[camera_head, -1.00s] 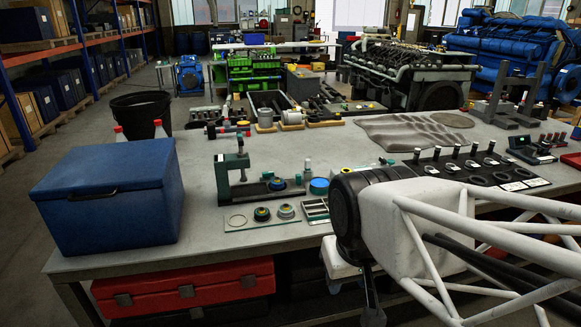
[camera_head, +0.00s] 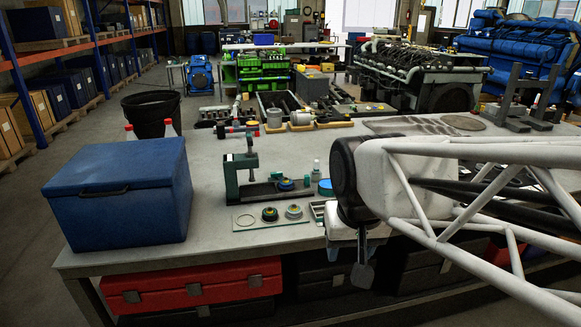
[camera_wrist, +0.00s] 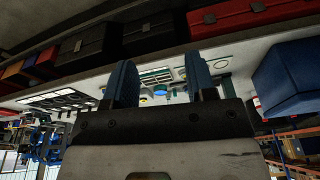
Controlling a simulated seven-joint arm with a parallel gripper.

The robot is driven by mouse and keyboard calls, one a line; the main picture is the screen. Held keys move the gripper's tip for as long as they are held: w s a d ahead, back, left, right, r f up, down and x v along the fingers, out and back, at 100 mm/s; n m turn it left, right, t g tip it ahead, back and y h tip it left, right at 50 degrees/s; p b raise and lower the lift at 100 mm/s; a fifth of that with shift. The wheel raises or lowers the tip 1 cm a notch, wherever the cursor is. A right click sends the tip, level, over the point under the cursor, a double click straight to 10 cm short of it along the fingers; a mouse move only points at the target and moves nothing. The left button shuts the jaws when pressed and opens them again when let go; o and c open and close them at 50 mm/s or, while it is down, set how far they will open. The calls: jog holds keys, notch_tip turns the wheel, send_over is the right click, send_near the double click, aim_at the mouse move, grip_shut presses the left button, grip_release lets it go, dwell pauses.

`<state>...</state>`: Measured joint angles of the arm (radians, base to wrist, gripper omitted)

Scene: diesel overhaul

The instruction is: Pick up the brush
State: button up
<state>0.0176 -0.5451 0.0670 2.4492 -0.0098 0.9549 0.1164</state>
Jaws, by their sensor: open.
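I cannot pick out a brush for certain in either view. My gripper (camera_head: 362,272) hangs at the front edge of the grey workbench (camera_head: 215,225) in the head view, below the black joint of my arm. In the wrist view my gripper (camera_wrist: 160,68) shows two blue-black fingers spread apart with nothing between them. Beyond the fingers are the bench top and small parts, including a blue round lid (camera_wrist: 160,93). My arm hides much of the right side of the bench in the head view.
A blue box (camera_head: 120,195) stands at the bench's left end. A green clamp-like fixture (camera_head: 240,170) and a plate with round parts (camera_head: 270,218) stand near the middle. The bench is fairly clear between box and fixture.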

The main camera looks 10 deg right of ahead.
jog(key=w+d+r+m, duration=0.1)
jog(key=w+r+m, duration=0.1)
jog(key=w, duration=0.7)
jog(key=w+d+r+m, duration=0.1)
jog(key=w+r+m, duration=0.15)
jog(key=w, duration=0.75)
jog(key=m+g, duration=0.2)
jog(key=m, duration=1)
send_over(317, 160)
jog(key=f, duration=1.7)
jog(key=shift+s+a+f, duration=0.1)
jog(key=shift+s+f, duration=0.1)
jog(key=shift+f, duration=0.15)
jog(key=shift+w+f, duration=0.15)
jog(key=shift+w, duration=0.05)
jog(key=shift+f, duration=0.15)
jog(key=shift+f, duration=1.15)
jog(key=shift+f, duration=0.15)
